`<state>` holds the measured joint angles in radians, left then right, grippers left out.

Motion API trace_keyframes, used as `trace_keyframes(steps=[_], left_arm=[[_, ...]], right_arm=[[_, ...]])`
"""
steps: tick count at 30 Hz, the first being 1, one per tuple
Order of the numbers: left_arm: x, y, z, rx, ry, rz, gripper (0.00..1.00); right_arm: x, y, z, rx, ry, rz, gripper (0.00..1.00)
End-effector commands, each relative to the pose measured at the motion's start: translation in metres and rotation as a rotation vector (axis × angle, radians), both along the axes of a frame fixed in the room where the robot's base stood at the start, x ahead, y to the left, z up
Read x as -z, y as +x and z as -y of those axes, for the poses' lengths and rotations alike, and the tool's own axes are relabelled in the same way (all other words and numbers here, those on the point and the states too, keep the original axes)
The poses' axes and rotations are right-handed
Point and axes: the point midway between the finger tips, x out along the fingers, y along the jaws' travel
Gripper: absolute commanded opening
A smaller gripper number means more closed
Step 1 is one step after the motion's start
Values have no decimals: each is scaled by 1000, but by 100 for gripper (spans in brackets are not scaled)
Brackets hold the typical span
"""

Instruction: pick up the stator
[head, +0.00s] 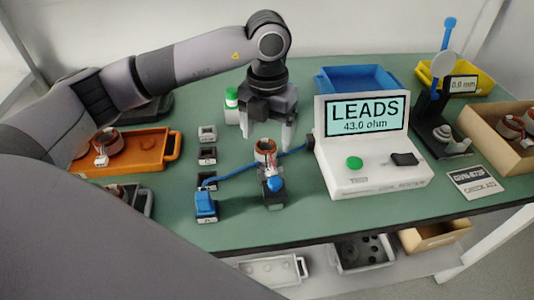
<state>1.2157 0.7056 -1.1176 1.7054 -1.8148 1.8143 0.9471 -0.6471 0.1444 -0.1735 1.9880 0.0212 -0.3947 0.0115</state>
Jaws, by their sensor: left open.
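A stator (265,148), a copper and white ring, sits upright on a small dark stand on the green table in the head view. A blue clip (275,184) is at the front of that stand, by the stator's leads. My left gripper (268,136) points down from above with its fingers apart, one on each side above the stator. Whether the fingertips touch it I cannot tell. Another stator (109,141) lies in the orange tray (152,145) at the left. More stators (510,127) are in the cardboard box (478,131) at the right. My right gripper is not in view.
A white tester (376,182) reading "LEADS 43.0 ohm" stands just right of the stator. A blue clip (205,205) and a blue cable lie to the left. A blue bin (357,79), yellow bin (480,80) and green-capped bottle (231,98) are at the back.

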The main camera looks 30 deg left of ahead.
Motion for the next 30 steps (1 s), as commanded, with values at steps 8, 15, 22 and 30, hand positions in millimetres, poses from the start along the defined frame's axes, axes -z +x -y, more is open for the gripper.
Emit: trace_keyframes(steps=[8, 15, 22, 30], left_arm=[[33, -2, -2, 1, 1, -2, 80], [34, -1, -2, 1, 0, -1, 77], [34, -1, -2, 1, 0, 0, 15], [32, -1, -2, 1, 0, 1, 10]], right_arm=[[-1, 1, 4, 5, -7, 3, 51], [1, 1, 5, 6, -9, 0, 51], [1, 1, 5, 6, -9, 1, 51], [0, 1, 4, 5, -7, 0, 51]])
